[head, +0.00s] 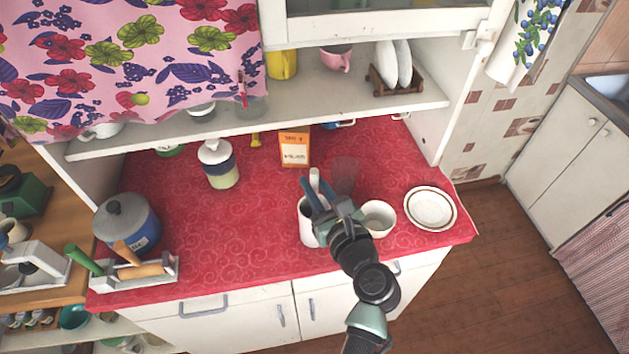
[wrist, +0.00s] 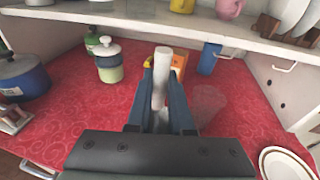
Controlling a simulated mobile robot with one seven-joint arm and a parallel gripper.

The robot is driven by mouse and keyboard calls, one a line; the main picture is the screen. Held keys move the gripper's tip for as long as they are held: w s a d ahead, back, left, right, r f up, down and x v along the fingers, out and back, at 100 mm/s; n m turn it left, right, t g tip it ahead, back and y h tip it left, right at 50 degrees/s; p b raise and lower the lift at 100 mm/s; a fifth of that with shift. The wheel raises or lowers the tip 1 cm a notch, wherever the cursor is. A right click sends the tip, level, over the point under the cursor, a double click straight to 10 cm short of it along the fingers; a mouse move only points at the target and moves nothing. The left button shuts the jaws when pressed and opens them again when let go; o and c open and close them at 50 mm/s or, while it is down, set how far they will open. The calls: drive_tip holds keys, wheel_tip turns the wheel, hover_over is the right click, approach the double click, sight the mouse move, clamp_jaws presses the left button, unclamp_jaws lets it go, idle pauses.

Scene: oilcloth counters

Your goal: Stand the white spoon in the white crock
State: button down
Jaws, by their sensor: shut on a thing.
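The white spoon (head: 315,178) stands about upright between the fingers of my gripper (head: 313,192). In the wrist view the spoon (wrist: 160,78) rises between the two dark fingers, and my gripper (wrist: 161,100) is shut on it. The white crock (head: 306,232) stands on the red counter directly below and behind my gripper in the head view. My gripper covers much of the crock's mouth. The spoon's lower end is hidden, so I cannot tell whether it is inside the crock.
A white cup (head: 379,218) stands close right of the crock, beside my arm. A clear glass (head: 345,172) is behind it. A plate (head: 431,208) lies at the right edge. An orange box (head: 295,147) and a lidded jar (head: 218,168) stand farther back, under the shelf (head: 350,106).

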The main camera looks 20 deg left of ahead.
drive_tip(key=shift+f, duration=0.45)
drive_tip(key=c, duration=0.7)
unclamp_jaws()
drive_tip(key=shift+c, duration=0.2)
drive_tip(key=b+v, duration=0.2)
drive_tip(key=v, duration=1.1)
